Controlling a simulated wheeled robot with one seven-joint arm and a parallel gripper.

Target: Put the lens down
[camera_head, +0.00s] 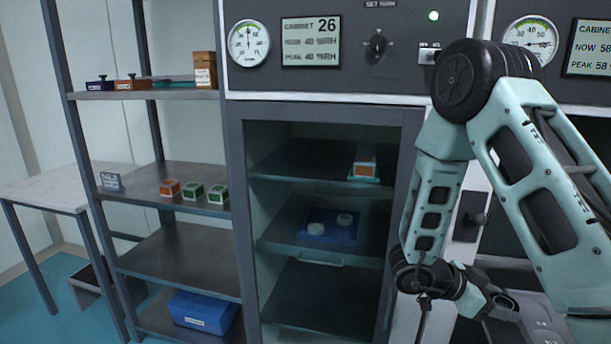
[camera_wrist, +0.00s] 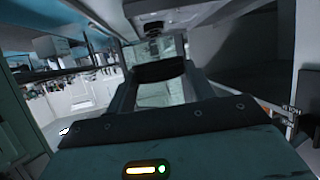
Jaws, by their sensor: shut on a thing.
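My gripper (camera_wrist: 158,85) shows in the wrist view with its two fingers reaching away from the camera. A dark, blunt-edged piece (camera_wrist: 160,70) sits between the fingertips, and the gripper is shut on it. It fits the lens, but its round face and glass cannot be made out. In the head view my arm hangs in front of the right side of cabinet 26, with its wrist low by the cabinet's right edge. The held piece cannot be made out there.
Cabinet 26 (camera_head: 233,150) holds a blue tray (camera_head: 325,240) with two pale round pieces, and an orange-topped box (camera_head: 364,165) above. A rack (camera_head: 180,259) at left carries small orange and green boxes and a blue bin (camera_head: 203,312). A white table (camera_head: 60,190) stands far left.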

